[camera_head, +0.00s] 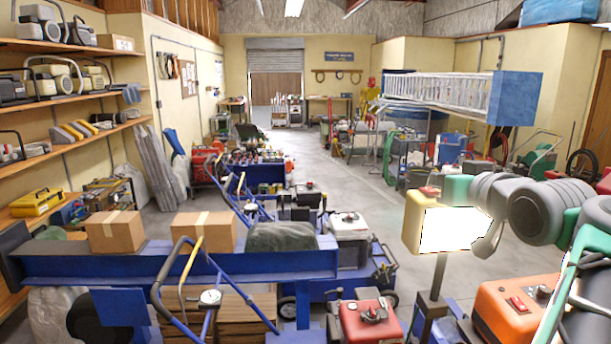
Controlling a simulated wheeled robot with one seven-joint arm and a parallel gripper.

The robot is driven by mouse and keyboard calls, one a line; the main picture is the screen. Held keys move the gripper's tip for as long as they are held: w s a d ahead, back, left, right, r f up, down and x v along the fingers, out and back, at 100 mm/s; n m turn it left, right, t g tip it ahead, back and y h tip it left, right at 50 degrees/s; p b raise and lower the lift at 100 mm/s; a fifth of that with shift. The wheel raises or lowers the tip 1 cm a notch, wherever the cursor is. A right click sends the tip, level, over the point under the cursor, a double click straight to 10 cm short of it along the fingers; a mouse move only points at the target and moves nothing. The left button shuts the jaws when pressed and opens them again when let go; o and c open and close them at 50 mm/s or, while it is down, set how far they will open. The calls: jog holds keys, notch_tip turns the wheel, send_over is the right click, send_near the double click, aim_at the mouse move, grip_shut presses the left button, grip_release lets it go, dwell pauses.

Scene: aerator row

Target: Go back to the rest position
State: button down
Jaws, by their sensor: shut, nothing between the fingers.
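My arm (539,211), with grey and green joints, reaches in from the right edge and bends toward the middle of the picture. Its forward end is at a yellow box with a bright white face (450,231), which stands on a post. I cannot tell whether the arm touches the box. I cannot make out the fingers of my gripper. I see no object carried by the arm.
An orange machine (506,310) and a red machine (369,318) stand close in front. A blue bench (150,266) with cardboard boxes (115,231) crosses the left. Shelves (70,133) line the left wall. Bare floor (376,213) runs through the middle.

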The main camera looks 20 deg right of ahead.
jog(key=w+a+f+g+y, duration=0.2)
jog(key=w+a+f+g, duration=0.1)
jog(key=a+f, duration=0.75)
jog(key=s+a+f+g, duration=0.3)
jog(key=s+a+f, duration=0.1)
jog(key=f, duration=0.4)
jog(key=s+a+f+n+g, duration=0.1)
jog(key=s+a+f+g, duration=0.1)
jog(key=s+a+f, duration=0.3)
jog(key=s+a+f+n+g, duration=0.1)
jog(key=s+a+f+g, duration=0.2)
jog(key=f, duration=0.8)
jog(key=s+a, duration=0.2)
jog(key=a, duration=0.1)
jog(key=shift+s+a+f+g+y, duration=0.25)
jog(key=shift+a+f+g+y, duration=0.05)
jog(key=shift+a+f+y, duration=0.1)
